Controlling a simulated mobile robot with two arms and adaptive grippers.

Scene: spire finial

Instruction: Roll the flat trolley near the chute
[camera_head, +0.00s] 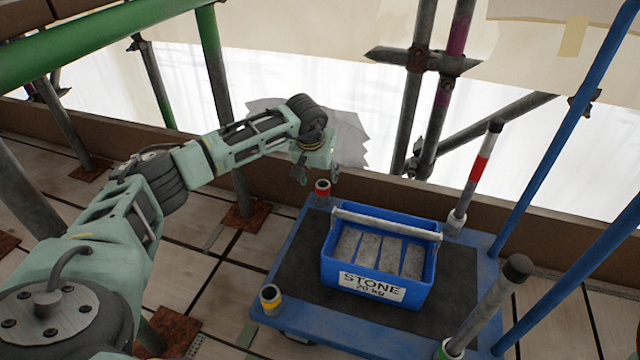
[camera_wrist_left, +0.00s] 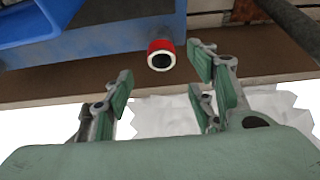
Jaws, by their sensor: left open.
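The flat trolley (camera_head: 262,308) is a blue-edged platform with a dark mat, standing on the plank deck in the head view. Posts stand in the right-hand sockets. My left gripper (camera_head: 318,178) is open and empty, just above the red-banded socket. In the left wrist view the red socket (camera_wrist_left: 160,56) shows beyond the open fingers (camera_wrist_left: 160,92), apart from them. The chute is not clearly identifiable. My right gripper is not in view.
A blue crate marked STONE 20 kg (camera_head: 375,290) sits on the trolley, holding grey blocks. A brown toe board (camera_head: 280,184) runs behind it, with scaffold poles (camera_head: 415,100) beyond. Planks to the left are fairly clear.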

